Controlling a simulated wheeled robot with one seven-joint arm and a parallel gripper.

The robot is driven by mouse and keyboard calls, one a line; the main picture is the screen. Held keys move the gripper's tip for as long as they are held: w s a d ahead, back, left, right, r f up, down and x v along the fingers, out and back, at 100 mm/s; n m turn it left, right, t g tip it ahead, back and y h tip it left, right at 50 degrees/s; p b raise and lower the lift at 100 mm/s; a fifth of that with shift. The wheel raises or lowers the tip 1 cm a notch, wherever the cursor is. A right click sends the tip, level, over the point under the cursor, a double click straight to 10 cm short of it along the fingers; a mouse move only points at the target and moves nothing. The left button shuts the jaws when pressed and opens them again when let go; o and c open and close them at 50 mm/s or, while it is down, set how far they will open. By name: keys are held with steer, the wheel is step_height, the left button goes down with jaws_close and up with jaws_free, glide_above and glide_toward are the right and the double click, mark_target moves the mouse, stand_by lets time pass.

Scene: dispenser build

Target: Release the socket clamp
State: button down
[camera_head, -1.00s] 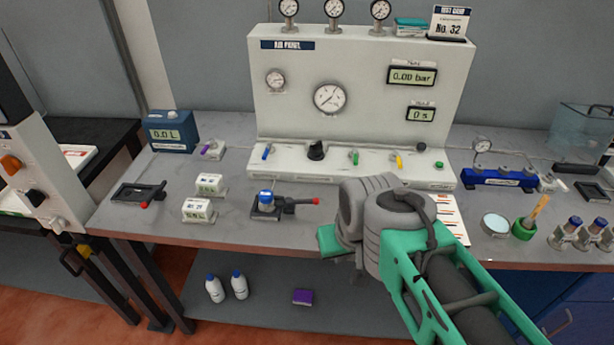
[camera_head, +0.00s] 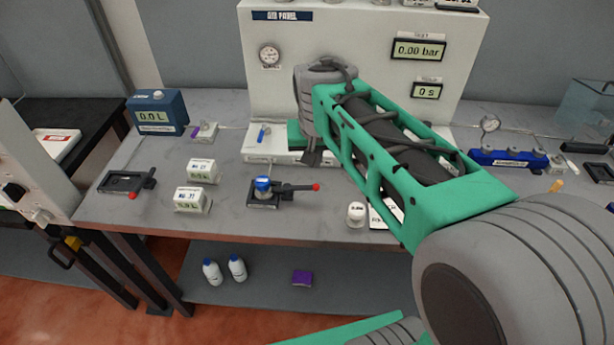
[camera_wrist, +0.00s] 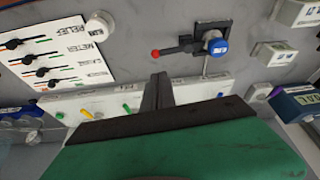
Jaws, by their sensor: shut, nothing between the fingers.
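A dark clamp base with a lever (camera_head: 292,188) ending in a red knob stands at the middle front of the bench. A small blue-topped part (camera_head: 262,186) sits in it. In the wrist view the lever (camera_wrist: 180,48) points left from the blue-topped part (camera_wrist: 217,46). A second dark plate with a red-knobbed handle (camera_head: 126,181) lies empty at the bench's left. My gripper (camera_head: 311,158) is shut and empty, above and behind the red knob in the head view. In the wrist view the fingers (camera_wrist: 157,90) are together, apart from the lever.
The air panel (camera_head: 350,40) rises behind my gripper, with coloured valve levers along its base. Two small white boxes (camera_head: 195,185) stand left of the clamp. A white cylinder (camera_head: 356,214) and a printed card (camera_wrist: 50,55) lie to its right. The bench front edge is close.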

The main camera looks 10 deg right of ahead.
mark_target(295, 188)
steer(key=shift+m, duration=0.5)
steer(key=w, duration=0.5)
steer(key=shift+a+f, duration=0.1)
steer(key=shift+a, duration=0.15)
steer(key=p+x, duration=0.2)
steer(key=x, duration=0.8)
steer(key=shift+d+f, duration=0.1)
steer(key=shift+d, duration=0.05)
steer(key=s, duration=0.1)
steer(key=s+a+p, duration=0.1)
steer(key=s, duration=0.1)
steer(key=shift+s+f, duration=0.1)
steer(key=shift+s, duration=0.25)
steer(key=shift+a+f, duration=0.1)
steer(key=shift+f, duration=0.1)
